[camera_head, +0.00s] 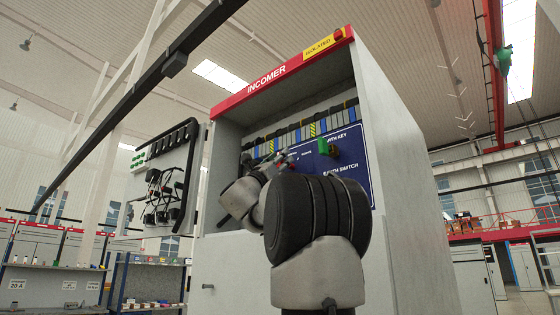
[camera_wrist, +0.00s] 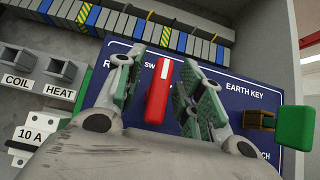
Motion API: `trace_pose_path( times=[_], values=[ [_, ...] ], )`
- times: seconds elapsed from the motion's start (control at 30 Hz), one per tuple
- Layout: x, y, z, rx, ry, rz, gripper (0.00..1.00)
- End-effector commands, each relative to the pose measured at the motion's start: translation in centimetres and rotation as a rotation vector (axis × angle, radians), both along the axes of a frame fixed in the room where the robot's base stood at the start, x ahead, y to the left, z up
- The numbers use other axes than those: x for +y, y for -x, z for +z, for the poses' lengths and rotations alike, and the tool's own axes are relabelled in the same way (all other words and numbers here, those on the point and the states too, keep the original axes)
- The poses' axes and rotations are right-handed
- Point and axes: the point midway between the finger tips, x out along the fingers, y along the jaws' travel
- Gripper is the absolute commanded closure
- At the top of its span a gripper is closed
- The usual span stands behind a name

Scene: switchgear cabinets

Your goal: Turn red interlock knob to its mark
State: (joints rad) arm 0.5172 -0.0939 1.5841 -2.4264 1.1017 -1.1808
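The red interlock knob (camera_wrist: 158,92) is a long red bar with a short white line near its top. In the wrist view it stands nearly upright, its top leaning slightly right, in front of the blue panel (camera_wrist: 232,77). My gripper (camera_wrist: 166,75) is open, with one green-padded finger on each side of the knob and a gap on both sides. In the head view my gripper (camera_head: 278,160) is at the panel's left part, and my arm hides much of the panel. The fingers partly cover the lettering around the knob, and I cannot make out its mark.
A green block (camera_wrist: 297,127) sticks out right of the gripper, beside a brown socket (camera_wrist: 258,120) under "EARTH KEY". COIL and HEAT switches (camera_wrist: 40,75) and a 10 A breaker (camera_wrist: 25,143) are at left. The open cabinet door (camera_head: 160,185) stands left.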

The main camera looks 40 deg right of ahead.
Motion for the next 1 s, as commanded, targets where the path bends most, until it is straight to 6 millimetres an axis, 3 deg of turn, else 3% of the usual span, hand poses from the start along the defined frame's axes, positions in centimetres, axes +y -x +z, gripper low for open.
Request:
trace_pose_path(
  times=[0.1, 0.3, 0.67, 1.0],
  values=[
    [0.01, 0.01, -0.01, 0.000, 0.000, 0.000, 0.66],
    [0.03, 0.01, -0.03, -0.001, 0.000, 0.001, 1.00],
    [0.03, 0.00, -0.01, -0.042, -0.003, 0.001, 1.00],
    [0.00, -0.03, -0.09, -0.265, -0.022, 0.002, 1.00]
  ],
)
